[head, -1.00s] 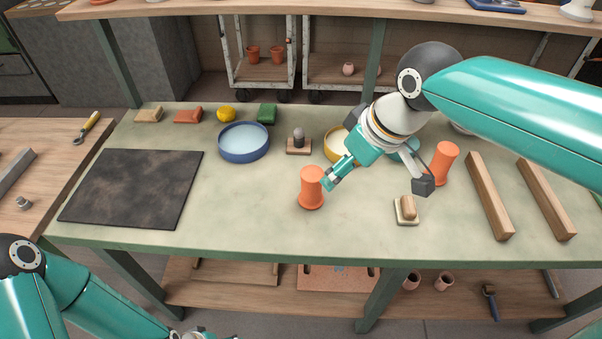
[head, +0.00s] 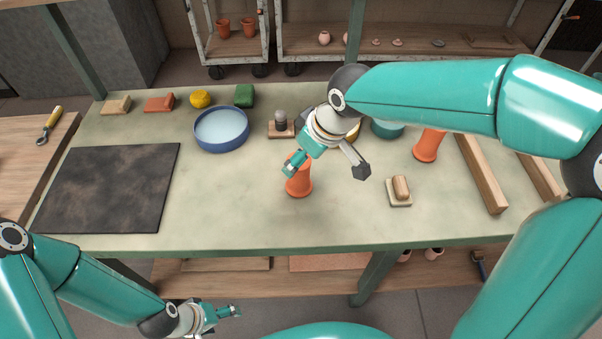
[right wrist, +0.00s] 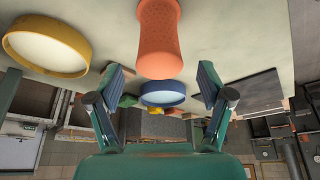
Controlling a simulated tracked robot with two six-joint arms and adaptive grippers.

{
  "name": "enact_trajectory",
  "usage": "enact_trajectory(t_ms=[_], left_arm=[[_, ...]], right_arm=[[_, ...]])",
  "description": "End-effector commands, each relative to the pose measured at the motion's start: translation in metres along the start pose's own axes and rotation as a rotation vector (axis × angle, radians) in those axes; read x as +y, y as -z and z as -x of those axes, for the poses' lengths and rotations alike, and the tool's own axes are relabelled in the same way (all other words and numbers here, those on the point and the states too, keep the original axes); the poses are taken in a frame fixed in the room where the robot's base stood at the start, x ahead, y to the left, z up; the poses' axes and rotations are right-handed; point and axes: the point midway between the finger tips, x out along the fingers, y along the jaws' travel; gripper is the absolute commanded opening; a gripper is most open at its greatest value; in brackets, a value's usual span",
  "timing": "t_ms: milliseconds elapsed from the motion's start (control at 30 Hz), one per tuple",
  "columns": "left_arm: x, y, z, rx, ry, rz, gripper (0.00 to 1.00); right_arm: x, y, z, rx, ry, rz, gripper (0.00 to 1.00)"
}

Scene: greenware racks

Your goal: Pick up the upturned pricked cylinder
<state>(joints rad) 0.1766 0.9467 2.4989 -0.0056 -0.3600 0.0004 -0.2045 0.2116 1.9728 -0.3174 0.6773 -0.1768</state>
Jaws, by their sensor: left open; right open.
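An orange pricked cylinder (head: 299,184) stands on the green-topped table (head: 240,220), near its middle. In the right wrist view the cylinder (right wrist: 158,38), with a dotted surface, shows at the top between the lines of the two fingers. My right gripper (head: 326,168) is open. One finger hides part of the cylinder's top in the head view, and the other is to its right. The jaws (right wrist: 160,82) hold nothing. A second orange cylinder (head: 428,147) stands farther right, partly behind my right arm. My left gripper (head: 224,313) is open and empty, in front of the table.
A blue-rimmed basin (head: 221,130), a small tool on a wooden block (head: 281,124) and a yellow basin (right wrist: 45,42) are near the cylinder. A dark board (head: 105,188) lies left. A block on a pale tile (head: 400,190) and wooden bars (head: 482,175) lie right.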

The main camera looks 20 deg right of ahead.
Motion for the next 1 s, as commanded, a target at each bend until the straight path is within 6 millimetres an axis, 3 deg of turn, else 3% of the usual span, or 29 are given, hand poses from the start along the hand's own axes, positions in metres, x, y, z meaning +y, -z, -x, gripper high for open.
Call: enact_trajectory(t_ms=[233, 500, 800, 1000], left_arm=[[0.001, 0.0, 0.003, 0.0, 0.0, 0.0, 0.77], [0.003, 0.0, 0.007, 0.0, 0.0, 0.0, 0.77], [0.003, 0.0, 0.007, 0.0, 0.0, 0.0, 0.77], [0.003, 0.0, 0.007, 0.0, 0.0, 0.0, 0.77]], right_arm=[[-0.001, 0.001, -0.016, -0.004, 0.002, 0.001, 0.79], [-0.001, 0.003, -0.053, -0.003, 0.003, 0.001, 0.79], [-0.001, 0.003, -0.058, 0.001, 0.002, 0.001, 0.79], [-0.001, 0.003, -0.058, 0.001, 0.002, 0.001, 0.48]])
